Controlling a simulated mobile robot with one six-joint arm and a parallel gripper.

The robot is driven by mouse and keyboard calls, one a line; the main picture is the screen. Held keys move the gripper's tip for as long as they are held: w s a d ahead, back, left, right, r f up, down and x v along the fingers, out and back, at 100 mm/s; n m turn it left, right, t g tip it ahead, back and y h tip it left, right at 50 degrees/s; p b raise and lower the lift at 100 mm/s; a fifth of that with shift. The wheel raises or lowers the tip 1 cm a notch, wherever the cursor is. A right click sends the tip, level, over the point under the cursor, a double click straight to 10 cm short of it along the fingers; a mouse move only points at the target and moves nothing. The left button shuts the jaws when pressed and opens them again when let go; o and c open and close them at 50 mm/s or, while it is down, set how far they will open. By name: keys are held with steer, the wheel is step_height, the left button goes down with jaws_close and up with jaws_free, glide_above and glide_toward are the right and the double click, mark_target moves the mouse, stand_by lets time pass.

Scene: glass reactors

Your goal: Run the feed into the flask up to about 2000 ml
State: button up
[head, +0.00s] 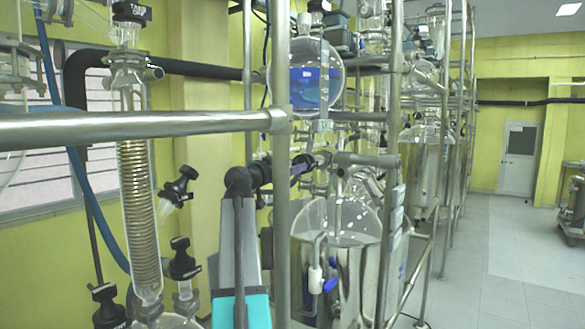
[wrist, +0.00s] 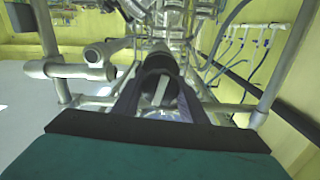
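A round glass vessel (head: 310,88) with blue liquid in its lower part hangs at the upper middle of the head view. A clear glass flask (head: 340,218) sits below it in a steel bath (head: 335,270). I see no blue in this flask, though frame parts cover some of it. My gripper (head: 302,165) reaches in at the glass fittings between the two. In the wrist view my dark fingers (wrist: 160,90) stand on both sides of a pale bar and a dark part. I cannot tell whether they grip it. The outlet valve is too small to read.
A thick steel rail (head: 130,127) crosses in front at the left, and an upright post (head: 281,200) stands close to my arm. A coil condenser (head: 140,190) with black-knobbed valves (head: 178,188) is at the left. Open floor (head: 500,270) lies to the right.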

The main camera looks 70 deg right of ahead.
steer(key=shift+c, duration=1.1)
steer(key=shift+n, duration=0.3)
steer(key=shift+n+b, duration=0.7)
steer(key=shift+n, duration=0.5)
steer(key=n, duration=0.9)
steer(key=shift+n, duration=0.3)
steer(key=shift+w+n+p, duration=0.1)
steer(key=shift+n+p, duration=1)
steer(key=shift+n, duration=1.2)
steer(key=shift+f, duration=0.1)
